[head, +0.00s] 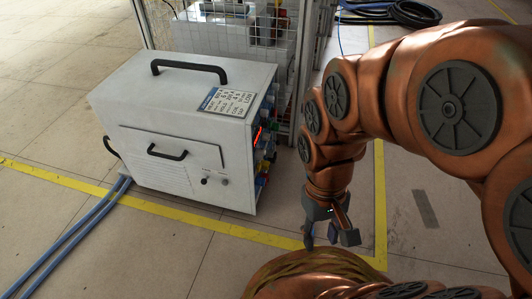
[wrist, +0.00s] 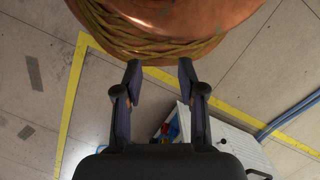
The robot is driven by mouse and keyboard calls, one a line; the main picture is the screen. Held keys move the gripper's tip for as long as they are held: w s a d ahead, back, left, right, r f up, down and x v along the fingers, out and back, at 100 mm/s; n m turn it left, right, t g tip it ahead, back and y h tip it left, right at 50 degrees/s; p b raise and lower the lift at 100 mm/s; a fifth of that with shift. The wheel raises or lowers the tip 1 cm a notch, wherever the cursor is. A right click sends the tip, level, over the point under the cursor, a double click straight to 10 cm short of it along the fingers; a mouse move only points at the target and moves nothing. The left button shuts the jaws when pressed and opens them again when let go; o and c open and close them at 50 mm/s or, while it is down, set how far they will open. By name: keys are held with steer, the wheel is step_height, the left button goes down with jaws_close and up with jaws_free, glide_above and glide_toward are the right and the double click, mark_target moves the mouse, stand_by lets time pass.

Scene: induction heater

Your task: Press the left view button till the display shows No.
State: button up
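The induction heater (head: 185,130) is a white box with black handles standing on the floor at left in the head view. Its control panel (head: 265,135) faces right and shows only edge-on, with a red lit display (head: 257,136) and coloured knobs. The view buttons and the display text cannot be made out. My gripper (head: 331,240) hangs to the right of the heater, apart from it, pointing down. In the wrist view its two fingers (wrist: 160,85) are spread with nothing between them. A corner of the heater (wrist: 225,140) shows behind the right finger.
A wire-mesh rack (head: 240,35) with equipment stands behind the heater. Blue hoses (head: 75,235) run from its left side. Yellow tape (head: 380,200) marks the floor. A black coiled cable (head: 410,12) lies at the back.

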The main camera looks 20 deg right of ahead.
jaws_close()
stand_by(1.5)
